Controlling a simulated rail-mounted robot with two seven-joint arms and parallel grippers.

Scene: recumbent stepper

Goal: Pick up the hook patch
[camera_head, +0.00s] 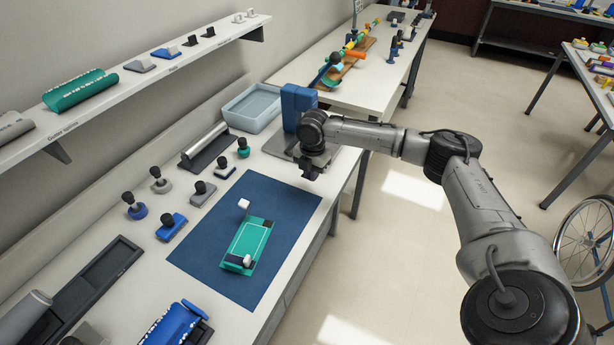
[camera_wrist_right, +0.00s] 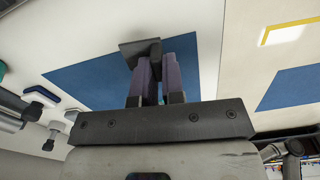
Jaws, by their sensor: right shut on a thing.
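My right gripper (camera_head: 311,173) is above the far right corner of the blue mat (camera_head: 215,250), in front of a blue block-shaped device. In the right wrist view its two purple-grey fingers (camera_wrist_right: 160,82) are close together on a thin dark grey square piece, which I take for the hook patch (camera_wrist_right: 134,50). The piece juts out past the fingertips, above the blue mat. In the head view the held piece is hard to make out under the wrist. My left gripper is not in view.
A green board (camera_head: 247,245) with white knobs and dark ends lies on the mat. Several knobbed stamps (camera_head: 161,181) stand left of it. A pale blue tray (camera_head: 252,107) and a blue device (camera_head: 297,105) stand at the back. A shelf (camera_head: 130,80) runs along the wall.

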